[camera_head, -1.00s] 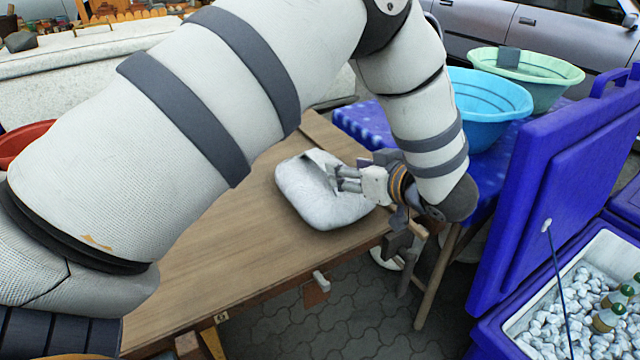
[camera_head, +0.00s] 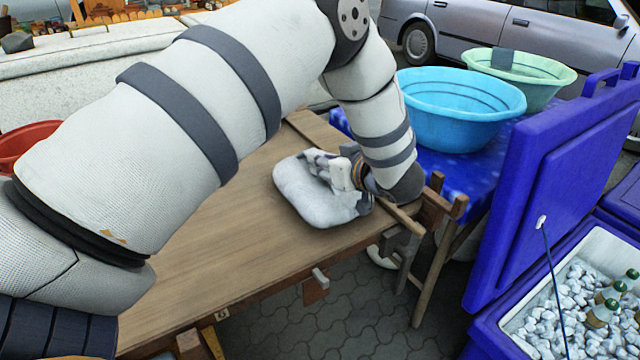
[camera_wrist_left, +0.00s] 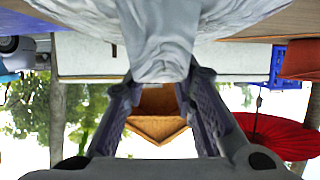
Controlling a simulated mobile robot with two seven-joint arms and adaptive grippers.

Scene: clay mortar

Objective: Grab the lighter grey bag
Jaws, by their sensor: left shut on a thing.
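The lighter grey bag (camera_head: 300,195) lies on the wooden table near its right end. It is a pale, crumpled, pillow-like bag, its right part hidden by my gripper. My left gripper (camera_head: 328,170) comes in from the right side of the bag, low over its top. In the left wrist view a pinched fold of the bag (camera_wrist_left: 160,48) sits between the two fingers of the left gripper (camera_wrist_left: 160,82). The bag still appears to rest on the table. My right gripper is not in view.
The wooden table (camera_head: 215,265) is bare around the bag. Behind its right end are a blue basin (camera_head: 455,110) and a green basin (camera_head: 535,68) on a blue cloth. An open blue cooler (camera_head: 540,200) stands at the right. A red bowl (camera_head: 22,142) is at the far left.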

